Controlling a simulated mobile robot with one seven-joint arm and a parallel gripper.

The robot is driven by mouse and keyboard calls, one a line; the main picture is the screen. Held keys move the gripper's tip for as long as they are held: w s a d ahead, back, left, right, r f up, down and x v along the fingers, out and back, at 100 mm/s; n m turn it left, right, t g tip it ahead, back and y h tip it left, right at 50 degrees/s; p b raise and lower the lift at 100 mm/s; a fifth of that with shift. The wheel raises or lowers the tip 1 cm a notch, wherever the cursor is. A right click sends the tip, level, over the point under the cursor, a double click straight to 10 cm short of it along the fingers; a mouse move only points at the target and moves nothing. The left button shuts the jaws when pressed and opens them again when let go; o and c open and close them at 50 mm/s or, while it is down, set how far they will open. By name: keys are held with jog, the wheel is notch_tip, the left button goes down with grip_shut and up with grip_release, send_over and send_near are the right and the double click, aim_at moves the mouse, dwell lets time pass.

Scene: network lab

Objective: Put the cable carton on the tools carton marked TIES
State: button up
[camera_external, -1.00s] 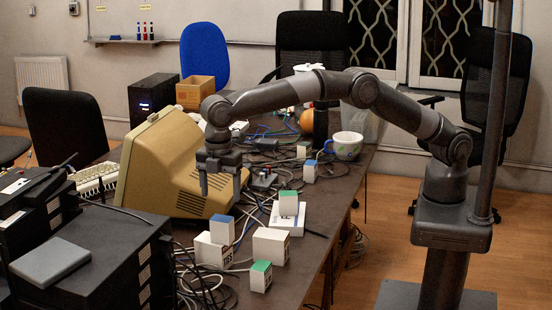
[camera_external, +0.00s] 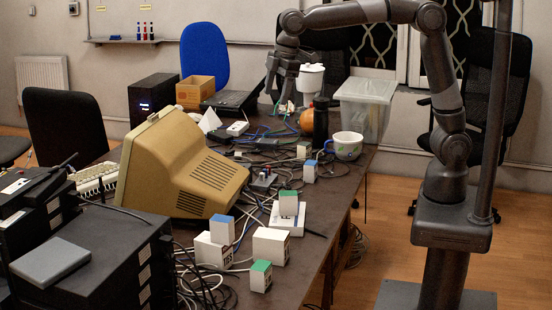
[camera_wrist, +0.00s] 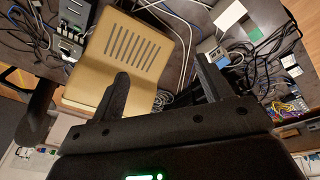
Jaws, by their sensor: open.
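A white carton marked TIES (camera_external: 211,252) stands at the near end of the table. A blue-topped white carton (camera_external: 222,231) appears to rest on it. A plain white carton (camera_external: 271,247) and a green-topped carton (camera_external: 261,277) stand to its right. Another green-topped carton (camera_external: 288,205) sits on a white device, and a second blue-topped carton (camera_external: 310,172) stands farther back. I cannot tell by a label which is the cable carton. My gripper (camera_external: 281,98) is open and empty, raised over the table's far end. Its spread fingers (camera_wrist: 165,85) show in the wrist view with nothing between them.
The beige monitor (camera_external: 180,165) fills the table's left middle. A mug (camera_external: 345,146), dark bottle (camera_external: 320,122) and clear bin (camera_external: 366,108) stand along the far right. Loose cables cover much of the tabletop. Black equipment boxes (camera_external: 95,260) are stacked at the near left.

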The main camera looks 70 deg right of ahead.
jog(key=s+d+r+m+t, duration=0.15)
jog(key=s+d+m, duration=0.35)
jog(key=s+d, duration=0.85)
jog(key=s+d+f+m+t, duration=0.1)
jog(key=s+d+f+m, duration=0.1)
jog(key=s+d+f, duration=0.2)
jog(key=s+d+f+m, duration=0.3)
jog(key=s+d, duration=0.1)
jog(key=s, duration=0.6)
jog(key=shift+d+f+t+h, duration=0.25)
jog(key=shift+f+t+h, duration=0.1)
jog(key=shift+f+h, duration=0.05)
